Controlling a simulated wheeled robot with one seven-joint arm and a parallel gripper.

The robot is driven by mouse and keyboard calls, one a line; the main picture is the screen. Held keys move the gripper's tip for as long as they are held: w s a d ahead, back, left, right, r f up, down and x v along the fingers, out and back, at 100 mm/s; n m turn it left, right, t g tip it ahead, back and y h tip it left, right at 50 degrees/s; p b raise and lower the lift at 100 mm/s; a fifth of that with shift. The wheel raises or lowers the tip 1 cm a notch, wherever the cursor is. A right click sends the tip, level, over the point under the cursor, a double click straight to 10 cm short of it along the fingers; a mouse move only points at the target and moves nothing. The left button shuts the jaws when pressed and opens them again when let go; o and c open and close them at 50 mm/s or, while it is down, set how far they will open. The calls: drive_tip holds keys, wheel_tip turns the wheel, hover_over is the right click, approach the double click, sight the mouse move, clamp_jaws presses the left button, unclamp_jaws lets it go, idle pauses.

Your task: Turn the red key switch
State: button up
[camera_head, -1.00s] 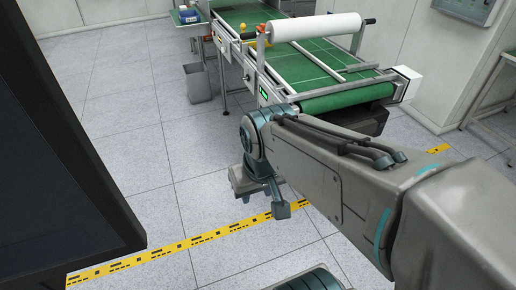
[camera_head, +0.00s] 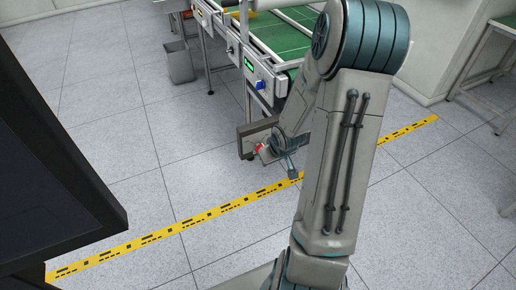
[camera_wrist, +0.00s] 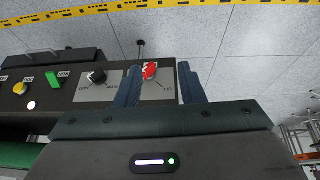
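The red key switch (camera_wrist: 150,71) sits on a pale label plate on a dark control panel (camera_wrist: 118,110) in the wrist view. My gripper (camera_wrist: 160,68) is open. Its two dark blue fingers stand apart with the switch between them in the picture, closer to the left finger. I cannot tell whether either finger touches it. In the head view a small red spot (camera_head: 259,148) shows beside my gripper's end, at a grey box near the conveyor; my arm hides much of this area.
Left of the switch on the panel are a black rotary knob (camera_wrist: 96,77), a green switch (camera_wrist: 53,79) and a yellow button (camera_wrist: 20,88). The green conveyor (camera_head: 285,38) stands behind my arm. A grey bin (camera_head: 181,66) stands left of it.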

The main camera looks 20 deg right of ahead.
drive_tip(key=w+d+f+m+t+y+b, duration=0.15)
drive_tip(key=f+t, duration=0.25)
drive_tip(key=f, duration=0.4)
drive_tip(key=w+f+m+t+y+b, duration=0.2)
drive_tip(key=f+m+t+b, duration=0.15)
drive_tip(key=f, duration=0.45)
drive_tip(key=w+d+m+t+h, duration=0.1)
drive_tip(key=w+t, duration=0.1)
drive_tip(key=w, duration=0.2)
drive_tip(key=w+m+t, duration=0.1)
drive_tip(key=w, duration=0.4)
drive_tip(key=w+d+r+m+t+h+b, duration=0.1)
drive_tip(key=w+m+t, duration=0.1)
drive_tip(key=w, duration=0.3)
drive_tip(key=shift+d+t+h, duration=0.3)
drive_tip(key=shift+t+h, duration=0.05)
drive_tip(key=shift+c, duration=0.2)
drive_tip(key=shift+f, duration=0.1)
clamp_jaws()
